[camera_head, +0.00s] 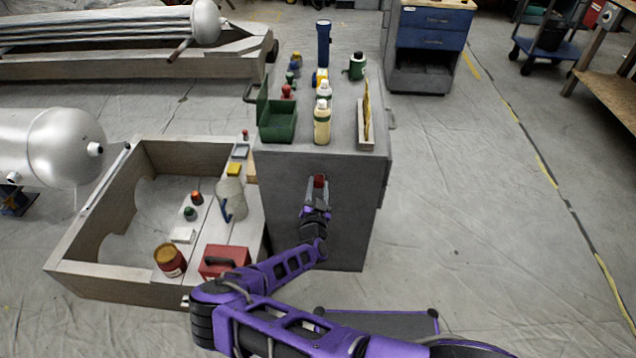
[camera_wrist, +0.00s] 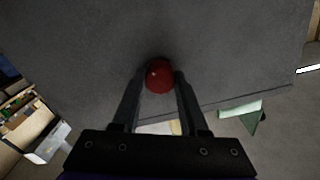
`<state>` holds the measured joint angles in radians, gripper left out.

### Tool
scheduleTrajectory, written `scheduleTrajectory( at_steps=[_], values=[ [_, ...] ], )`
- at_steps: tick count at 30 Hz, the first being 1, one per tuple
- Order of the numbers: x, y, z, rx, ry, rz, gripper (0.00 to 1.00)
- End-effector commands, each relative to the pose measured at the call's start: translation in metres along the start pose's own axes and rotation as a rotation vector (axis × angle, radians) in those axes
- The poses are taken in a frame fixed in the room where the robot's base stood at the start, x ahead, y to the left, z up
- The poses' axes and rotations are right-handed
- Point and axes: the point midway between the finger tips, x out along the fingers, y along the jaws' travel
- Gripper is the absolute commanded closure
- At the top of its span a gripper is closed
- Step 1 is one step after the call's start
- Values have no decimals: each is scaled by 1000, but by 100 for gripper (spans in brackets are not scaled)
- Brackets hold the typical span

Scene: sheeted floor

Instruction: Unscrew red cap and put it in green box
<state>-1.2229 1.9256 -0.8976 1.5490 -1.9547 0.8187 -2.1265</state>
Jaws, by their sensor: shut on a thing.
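A red cap (camera_head: 319,181) is between the fingertips of my gripper (camera_head: 318,187), which is shut on it. They are in front of the grey cabinet's near face, below its top edge. In the wrist view the round red cap (camera_wrist: 159,75) sits between the two dark fingers, against a grey background. No bottle shows attached to it. The green box (camera_head: 277,124) stands open on the cabinet top at the front left, above and left of my gripper; its inside is only partly visible.
The grey cabinet (camera_head: 330,225) carries several bottles, including a cream bottle (camera_head: 321,124) near the front edge, a blue flashlight (camera_head: 323,44) and an upright yellow item (camera_head: 366,112). A wooden crate (camera_head: 90,268) with a red toolbox (camera_head: 222,261) is at left. Floor at right is clear.

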Motion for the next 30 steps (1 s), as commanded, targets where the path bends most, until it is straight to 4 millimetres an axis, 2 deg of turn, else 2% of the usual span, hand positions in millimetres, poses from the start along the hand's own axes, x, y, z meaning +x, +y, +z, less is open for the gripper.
scheduleTrajectory(
  at_steps=[5, 6, 11, 17, 19, 26, 30],
  values=[
    [1, -1, -1, 2, 2, -2, 100],
    [1, -1, -1, 2, 2, -2, 50],
    [0, -1, -1, 3, 2, -1, 22],
    [0, 0, 0, 4, 1, -1, 22],
    [0, 0, 0, 4, 0, -1, 32],
    [0, 0, 0, 7, 0, 0, 32],
    [0, -2, -5, 124, 0, 1, 32]
  ],
)
